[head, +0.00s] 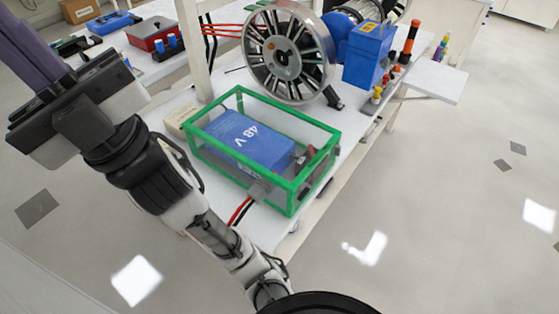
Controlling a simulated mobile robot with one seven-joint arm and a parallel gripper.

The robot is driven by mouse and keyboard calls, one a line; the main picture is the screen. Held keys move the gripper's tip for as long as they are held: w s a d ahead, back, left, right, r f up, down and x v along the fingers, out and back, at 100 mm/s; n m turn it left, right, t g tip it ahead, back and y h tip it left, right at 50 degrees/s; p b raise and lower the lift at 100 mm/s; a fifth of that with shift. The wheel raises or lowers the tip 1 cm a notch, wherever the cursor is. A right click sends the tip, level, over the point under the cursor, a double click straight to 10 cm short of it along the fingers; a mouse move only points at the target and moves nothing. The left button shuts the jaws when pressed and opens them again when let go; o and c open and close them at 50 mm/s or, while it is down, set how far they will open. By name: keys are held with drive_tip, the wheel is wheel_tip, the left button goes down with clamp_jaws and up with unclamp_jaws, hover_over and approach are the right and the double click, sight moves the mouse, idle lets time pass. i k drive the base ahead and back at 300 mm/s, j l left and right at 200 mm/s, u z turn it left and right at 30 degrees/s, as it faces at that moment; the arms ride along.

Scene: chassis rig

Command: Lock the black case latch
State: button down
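I cannot pick out a black case or its latch for certain in the head view. A clear box with a green frame (240,180) stands on the white table and holds a blue block marked 48 V. Small dark parts (325,187) show at its right side; I cannot tell whether one is a latch. My arm runs from the bottom middle to the upper left. My gripper (30,45), with purple finger-like parts, is at the upper left, well apart from the box. Its tips seem cut off by the frame edge, so its opening is unclear.
A spoked metal wheel (273,57) and a blue box (368,54) stand behind the green-framed box. A red case (153,33) is on the back left table. Red and black cables (239,211) hang at the box's front. Floor at right is mostly clear.

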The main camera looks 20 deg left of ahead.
sight(303, 192)
drive_tip(key=i+l, duration=0.1)
drive_tip(key=l, duration=0.35)
drive_tip(key=i+l, duration=0.1)
drive_tip(key=l, duration=0.35)
drive_tip(key=i+l, duration=0.1)
drive_tip(key=l, duration=0.35)
drive_tip(key=i+l, duration=0.1)
drive_tip(key=l, duration=0.3)
drive_tip(key=i+l, duration=0.1)
drive_tip(key=l, duration=0.35)
drive_tip(key=i+l, duration=0.1)
drive_tip(key=l, duration=0.35)
drive_tip(key=u, duration=2.45)
